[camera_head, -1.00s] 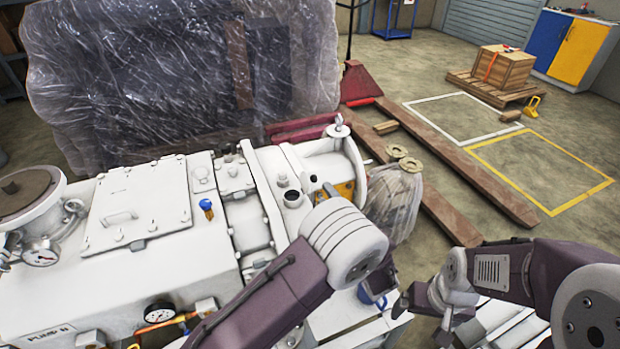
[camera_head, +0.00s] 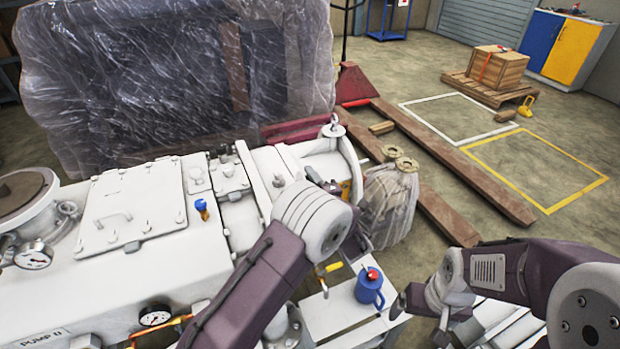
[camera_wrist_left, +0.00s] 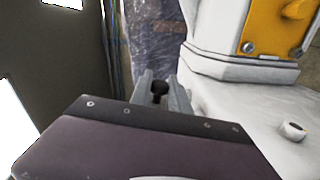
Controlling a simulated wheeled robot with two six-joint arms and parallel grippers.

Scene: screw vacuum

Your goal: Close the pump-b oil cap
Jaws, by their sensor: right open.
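The white pump (camera_head: 130,255) fills the lower left of the head view. My left gripper (camera_head: 322,182) is over its right end, mostly hidden behind my wrist. In the left wrist view the left gripper's fingertips (camera_wrist_left: 160,88) stand a little apart, with a small dark round shape between them; I cannot tell whether they grip it. The oil cap cannot be made out for certain. A blue fitting (camera_head: 202,208) stands upright on the pump's top. My right gripper (camera_head: 418,322) is open and empty at the lower right, near the blue jug.
A blue jug (camera_head: 370,287) with a red top stands on a white surface right of my left arm. A wrapped bag (camera_head: 388,205) stands beside the pump. A red pallet jack (camera_head: 357,84) and a plastic-wrapped load (camera_head: 180,80) are behind. Yellow-marked floor (camera_head: 530,170) is clear.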

